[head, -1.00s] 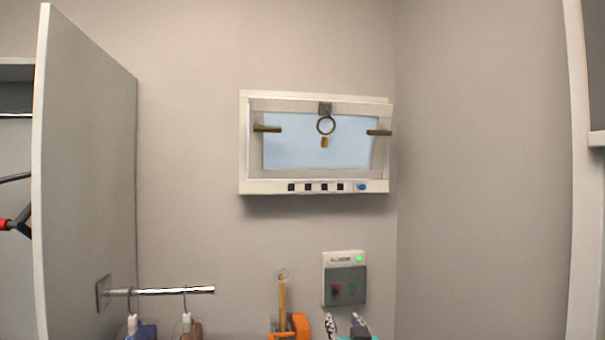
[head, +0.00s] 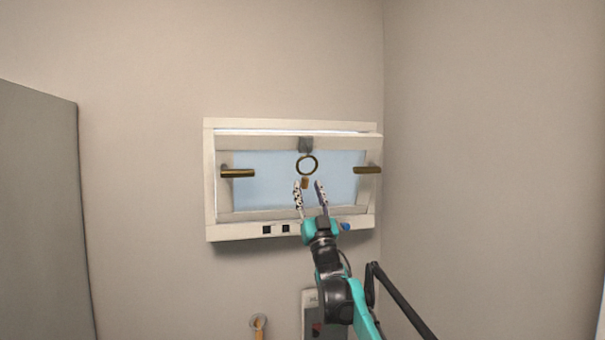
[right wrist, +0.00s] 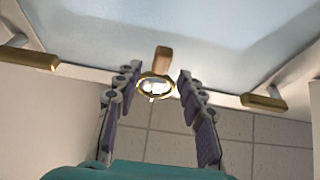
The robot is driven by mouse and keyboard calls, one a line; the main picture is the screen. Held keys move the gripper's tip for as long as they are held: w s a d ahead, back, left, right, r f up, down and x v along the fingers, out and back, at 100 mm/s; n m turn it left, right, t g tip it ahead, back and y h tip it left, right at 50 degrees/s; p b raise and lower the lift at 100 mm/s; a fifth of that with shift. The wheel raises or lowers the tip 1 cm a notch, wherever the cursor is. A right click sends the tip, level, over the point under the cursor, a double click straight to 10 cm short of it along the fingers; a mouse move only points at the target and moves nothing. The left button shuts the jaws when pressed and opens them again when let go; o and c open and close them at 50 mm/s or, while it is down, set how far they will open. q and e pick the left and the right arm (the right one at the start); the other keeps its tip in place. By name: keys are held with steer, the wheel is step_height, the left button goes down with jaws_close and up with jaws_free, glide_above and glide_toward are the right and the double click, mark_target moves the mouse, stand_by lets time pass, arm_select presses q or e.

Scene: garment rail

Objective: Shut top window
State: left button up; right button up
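The top window (head: 235,140) is high on the back wall, its sash tilted out at the top, with a gap along its upper edge. A brass ring (head: 307,166) hangs from a grey catch (head: 305,145) at the top middle of the sash, with a small wooden tab (head: 305,183) below it. Brass handles sit at the left (head: 238,173) and right (head: 368,170). My right gripper (head: 309,184) is open and raised in front of the sash, just under the ring. In the right wrist view the ring (right wrist: 156,88) appears between the open fingers (right wrist: 156,82). My left gripper is out of view.
A row of small dark buttons (head: 286,228) and a blue knob (head: 345,226) line the lower frame, partly behind my right arm. A control box (head: 309,300) is below. A grey panel (head: 40,200) stands left. The wall between is clear.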

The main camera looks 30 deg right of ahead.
mark_target(306, 183)
steer(key=x, duration=0.2)
steer(key=p+x, duration=0.1)
steer(key=x, duration=0.1)
steer(key=shift+w+d+f, duration=0.1)
steer(key=shift+w+f, duration=0.1)
steer(key=shift+w, duration=0.2)
steer(key=shift+r, duration=0.25)
steer(key=shift+s, duration=0.1)
jaws_close()
